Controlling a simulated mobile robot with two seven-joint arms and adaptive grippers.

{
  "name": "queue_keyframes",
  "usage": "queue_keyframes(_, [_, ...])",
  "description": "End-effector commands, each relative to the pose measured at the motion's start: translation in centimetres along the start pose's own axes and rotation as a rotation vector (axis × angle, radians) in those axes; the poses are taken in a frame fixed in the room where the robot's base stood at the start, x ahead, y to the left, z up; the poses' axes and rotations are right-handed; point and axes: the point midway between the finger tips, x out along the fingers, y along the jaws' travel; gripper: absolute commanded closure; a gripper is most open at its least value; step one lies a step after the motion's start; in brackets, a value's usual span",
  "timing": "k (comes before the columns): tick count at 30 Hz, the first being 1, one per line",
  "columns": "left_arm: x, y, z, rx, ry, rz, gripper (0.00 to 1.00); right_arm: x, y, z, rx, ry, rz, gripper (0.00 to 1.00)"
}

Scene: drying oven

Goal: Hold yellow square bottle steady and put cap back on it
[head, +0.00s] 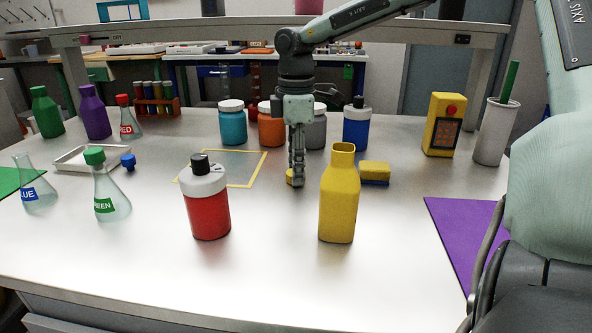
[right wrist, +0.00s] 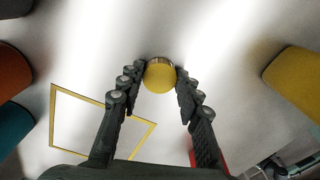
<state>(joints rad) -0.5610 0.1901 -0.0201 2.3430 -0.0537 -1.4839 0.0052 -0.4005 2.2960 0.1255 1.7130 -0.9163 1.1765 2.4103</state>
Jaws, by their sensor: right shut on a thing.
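The yellow square bottle (head: 338,205) stands upright on the table right of centre in the head view, its mouth open and uncapped. Part of it shows at the right edge of the right wrist view (right wrist: 298,82). My right gripper (head: 296,180) points down behind and left of the bottle, apart from it. It is shut on the yellow cap (right wrist: 160,76), which sits between the fingertips in the right wrist view. In the head view the fingers partly hide the cap (head: 290,177); it is at or just above the table.
A red bottle (head: 208,210) stands at front left. A yellow-blue sponge (head: 375,172) lies right of the gripper. Jars, including a teal one (head: 232,125), and a blue bottle (head: 356,128) stand behind. A yellow frame (head: 222,186) marks the table.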

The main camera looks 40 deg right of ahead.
Motion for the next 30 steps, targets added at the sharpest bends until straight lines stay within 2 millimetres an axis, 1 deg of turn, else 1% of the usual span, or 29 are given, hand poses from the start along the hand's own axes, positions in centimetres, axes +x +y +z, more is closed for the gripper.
queue_keyframes(5, [0.1,0.0,0.3,0.0,-0.006,0.0,0.28,-1.6,0.1,0.0,0.002,0.001,0.004,0.75])
queue_keyframes(8, [0.0,0.0,0.3,0.0,-0.007,-0.001,0.28,-3.4,0.1,0.0,0.001,0.0,0.005,0.75])
queue_keyframes(9, [-0.1,0.0,0.3,-0.001,-0.006,-0.001,0.28,-4.2,0.1,0.0,0.001,0.001,0.006,0.75])
queue_keyframes(11, [-0.2,0.0,0.4,-0.001,-0.007,-0.002,0.28,-4.7,0.0,-1.4,-0.002,-0.004,0.004,0.75])
queue_keyframes(18, [-1.3,-0.2,0.4,-0.003,0.0,-0.006,0.28,-7.9,-0.2,-6.8,-0.001,-0.004,0.004,0.75])
queue_keyframes(21, [-1.6,-0.2,0.3,-0.004,0.001,-0.007,0.28,-9.0,-0.3,-8.6,-0.001,-0.002,0.002,0.75])
queue_keyframes(25, [-1.6,-0.3,0.2,-0.004,0.003,-0.007,0.28,-10.0,-0.4,-10.3,-0.002,0.0,-0.001,0.75])
queue_keyframes(30, [-0.8,-0.2,0.4,-0.002,-0.005,-0.006,0.28,-10.7,-0.5,-11.4,0.0,0.0,-0.001,0.75])
